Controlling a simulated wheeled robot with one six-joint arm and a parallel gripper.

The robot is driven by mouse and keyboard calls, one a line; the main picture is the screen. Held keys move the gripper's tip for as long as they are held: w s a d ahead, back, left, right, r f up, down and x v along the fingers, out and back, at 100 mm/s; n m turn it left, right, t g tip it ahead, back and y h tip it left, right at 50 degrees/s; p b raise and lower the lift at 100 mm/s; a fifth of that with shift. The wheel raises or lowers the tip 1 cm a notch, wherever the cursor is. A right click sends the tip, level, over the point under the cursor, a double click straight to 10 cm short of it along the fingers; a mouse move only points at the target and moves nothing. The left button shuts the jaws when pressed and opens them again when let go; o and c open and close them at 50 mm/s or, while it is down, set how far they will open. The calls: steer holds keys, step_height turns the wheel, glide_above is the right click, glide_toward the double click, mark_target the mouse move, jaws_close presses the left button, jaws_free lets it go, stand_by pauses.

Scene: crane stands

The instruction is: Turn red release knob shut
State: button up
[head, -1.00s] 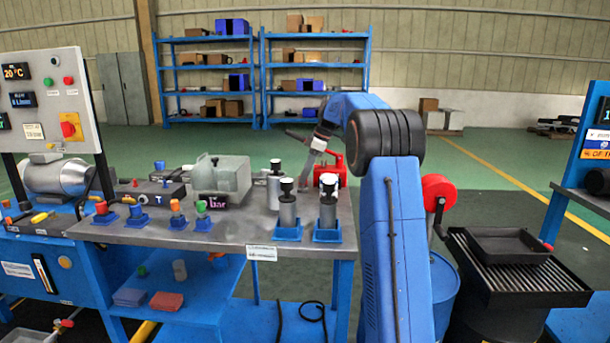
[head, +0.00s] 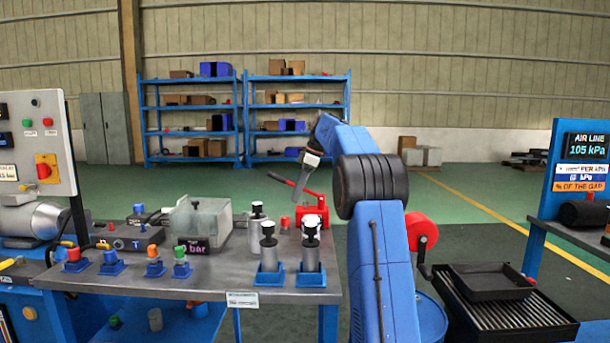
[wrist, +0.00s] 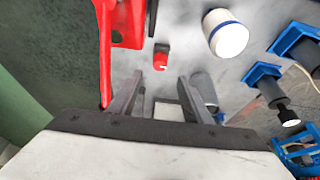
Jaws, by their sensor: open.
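The small red knob (wrist: 161,60) sits on the grey bench top in the wrist view, with a light mark on its face. My gripper (wrist: 160,84) is open and empty. Its two fingers point toward the knob, which lies just beyond the fingertips and roughly between them, apart from both. In the head view my gripper (head: 299,190) hangs above the back of the bench, beside the red hand pump (head: 312,214). A small red spot left of the pump may be the knob; it is too small to be sure.
The red hand pump (wrist: 122,22) stands close by on the left in the wrist view. A white cylinder with a blue ring (wrist: 226,34) and blue-based stands (wrist: 264,76) are to the right. Capped cylinders (head: 268,250) stand at the bench front.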

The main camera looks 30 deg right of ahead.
steer(key=v, duration=0.7)
steer(key=shift+r, duration=0.2)
steer(key=shift+s+d, duration=0.1)
steer(key=shift+d, duration=0.05)
